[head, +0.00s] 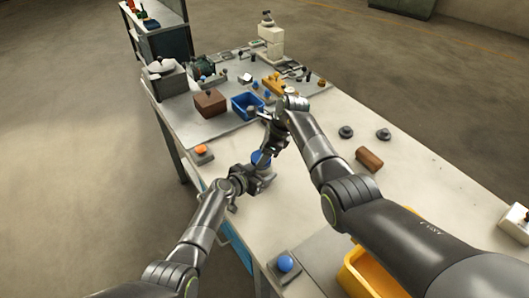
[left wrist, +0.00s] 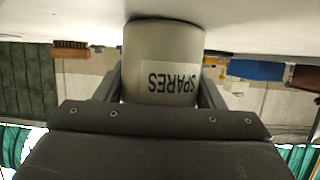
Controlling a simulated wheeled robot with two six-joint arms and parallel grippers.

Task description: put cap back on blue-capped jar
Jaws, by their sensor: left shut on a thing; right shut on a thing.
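The jar is a grey cylinder (left wrist: 163,60) with a SPARES label, upside down in the left wrist view. Its base meets the pale tabletop. My left gripper (head: 250,178) is shut around the jar's body, one finger on each side. The blue cap (head: 261,158) shows in the head view directly above the jar, under my right gripper (head: 264,150). My right gripper is shut on the cap. The jar's top is hidden in both views, so I cannot tell whether cap and rim touch.
An orange button box (head: 201,151) stands left of the jar, a blue button box (head: 285,264) nearer me. A blue bin (head: 245,107) and brown box (head: 210,102) stand behind. A yellow bin (head: 352,284) is in front.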

